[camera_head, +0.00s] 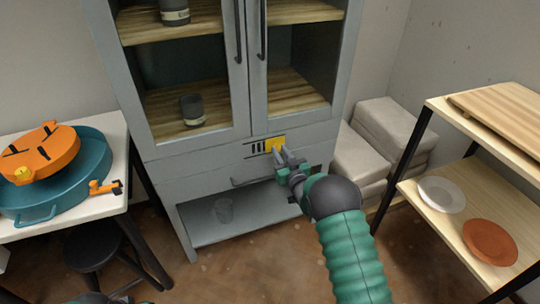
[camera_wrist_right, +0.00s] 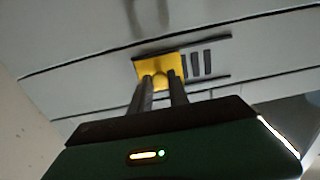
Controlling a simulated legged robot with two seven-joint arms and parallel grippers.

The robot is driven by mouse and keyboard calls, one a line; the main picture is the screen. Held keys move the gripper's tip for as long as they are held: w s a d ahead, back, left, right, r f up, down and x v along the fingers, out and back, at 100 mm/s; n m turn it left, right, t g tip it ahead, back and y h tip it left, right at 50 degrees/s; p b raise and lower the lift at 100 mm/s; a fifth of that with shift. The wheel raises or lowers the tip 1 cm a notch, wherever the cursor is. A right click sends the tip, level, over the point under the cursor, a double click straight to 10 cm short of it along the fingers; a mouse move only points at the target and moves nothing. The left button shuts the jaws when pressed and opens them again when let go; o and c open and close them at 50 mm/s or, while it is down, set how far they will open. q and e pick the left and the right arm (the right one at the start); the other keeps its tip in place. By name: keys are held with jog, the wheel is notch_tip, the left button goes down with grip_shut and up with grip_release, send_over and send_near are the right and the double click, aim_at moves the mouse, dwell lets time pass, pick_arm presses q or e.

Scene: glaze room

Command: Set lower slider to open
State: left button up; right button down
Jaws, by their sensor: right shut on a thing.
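The yellow slider (camera_head: 275,144) sits at the right end of a short dark-edged track on the grey cabinet's front, below the glass doors. Dark vertical bars show on the track to its left. In the right wrist view the yellow slider (camera_wrist_right: 150,70) is at the left end of the track, with the bars to its right. My right gripper (camera_head: 279,153) reaches it from the lower right. Its fingers (camera_wrist_right: 161,84) are shut on the slider's small knob, partly hiding it. A piece of my left gripper (camera_head: 105,299) shows at the bottom edge; its fingers are not clear.
The grey cabinet (camera_head: 165,170) has two glass doors with dark handles, a drawer below and an open bottom shelf. A wooden shelf rack (camera_head: 460,205) with plates stands at the right. A white table (camera_head: 112,180) and a dark stool (camera_head: 92,245) are at the left.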

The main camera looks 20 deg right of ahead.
jog(key=shift+d, duration=0.25)
jog(key=c, duration=1.6)
grip_release()
jog(key=o, duration=0.3)
jog(key=shift+d, duration=0.15)
jog(key=shift+o, duration=0.2)
jog(key=s+p, duration=0.4)
jog(key=s, duration=1.2)
jog(key=shift+s+d+f, duration=0.15)
jog(key=shift+s+d, duration=0.1)
jog(key=shift+s, duration=0.15)
